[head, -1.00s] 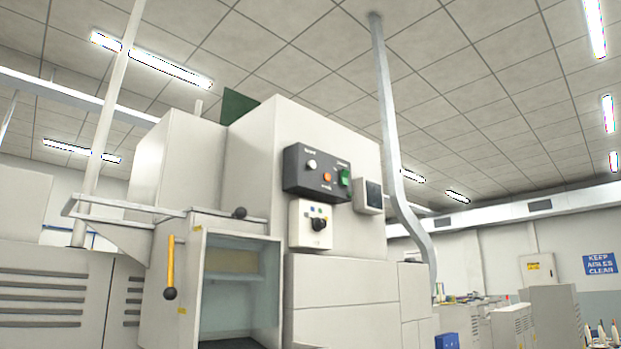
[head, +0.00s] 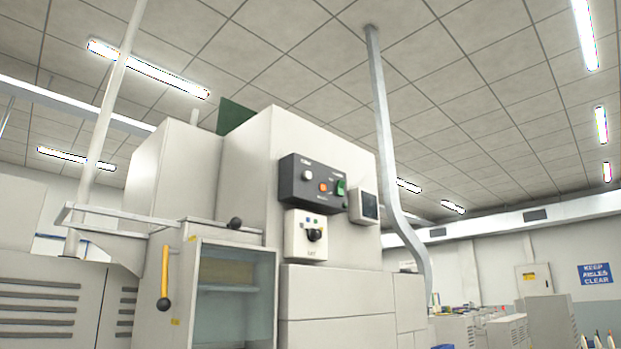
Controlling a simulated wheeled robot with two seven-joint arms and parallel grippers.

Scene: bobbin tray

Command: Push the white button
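The white button (head: 307,175) is a small round knob at the upper left of a dark control panel (head: 298,197). The panel is fixed high on the front of a large pale machine (head: 335,262). An orange button (head: 323,187) and a green switch (head: 340,188) sit to the right of the white button on the same panel. Neither of my grippers is in the head view. Nothing covers the white button.
Below the panel is a white box with a black knob (head: 314,235). A small screen (head: 369,205) is to the right. An open compartment (head: 232,300), a yellow lever (head: 164,278) and a rail (head: 105,212) are at the left. A grey pipe (head: 383,140) rises at the right.

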